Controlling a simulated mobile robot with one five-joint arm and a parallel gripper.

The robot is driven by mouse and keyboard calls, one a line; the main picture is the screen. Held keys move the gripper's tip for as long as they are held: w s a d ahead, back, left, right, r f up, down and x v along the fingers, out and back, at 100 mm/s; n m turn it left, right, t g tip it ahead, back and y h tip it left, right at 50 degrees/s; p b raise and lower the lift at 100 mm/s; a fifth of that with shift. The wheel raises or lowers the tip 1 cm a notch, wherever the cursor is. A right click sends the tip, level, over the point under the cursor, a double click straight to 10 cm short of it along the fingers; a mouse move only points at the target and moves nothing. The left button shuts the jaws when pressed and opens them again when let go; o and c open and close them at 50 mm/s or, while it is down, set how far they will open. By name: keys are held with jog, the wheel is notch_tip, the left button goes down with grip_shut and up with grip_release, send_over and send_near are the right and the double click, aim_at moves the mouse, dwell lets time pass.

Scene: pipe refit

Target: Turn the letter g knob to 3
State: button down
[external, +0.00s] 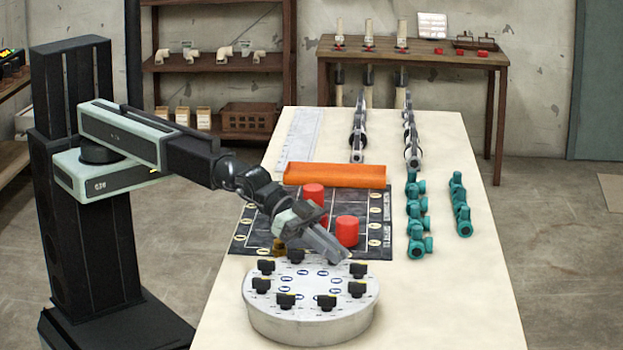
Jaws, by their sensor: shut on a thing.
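A round grey knob panel (310,325) stands at the near end of the table, with several black knobs in a ring on its top. One knob (357,288) is at its right side and another (261,285) at its left. The letters and numbers are too small to read, so I cannot tell which knob is g. My gripper (341,257) reaches down over the far right part of the ring and is shut on a knob there. That knob is hidden by the jaws, and its setting does not show.
Behind the panel lies a dark printed mat (262,217) with red cylinders (347,231) close to my gripper. An orange tray (335,175) is farther back. Teal fittings (415,222) stand to the right. The table's near right (450,300) is clear.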

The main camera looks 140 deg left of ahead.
jog(key=m+h, duration=0.4)
jog(key=h, duration=0.1)
jog(key=shift+a+m+h, duration=0.2)
jog(key=shift+m+h, duration=0.1)
jog(key=m+g+h, duration=0.2)
jog(key=m+h, duration=0.2)
jog(key=shift+w+m+h, duration=0.15)
jog(key=shift+m+h, duration=0.15)
jog(key=shift+h, duration=0.1)
jog(key=m+g+h, duration=0.3)
jog(key=m+g, duration=0.1)
jog(key=shift+s+d+f+m+g+h, duration=0.1)
jog(key=shift+m+g+h, duration=0.35)
jog(key=shift+m+g, duration=0.4)
jog(key=shift+s+d+m+g+h, duration=0.1)
jog(key=shift+m+g+h, duration=0.35)
jog(key=shift+m+g, duration=0.4)
jog(key=shift+s, duration=0.1)
jog(key=c, duration=1.5)
grip_release()
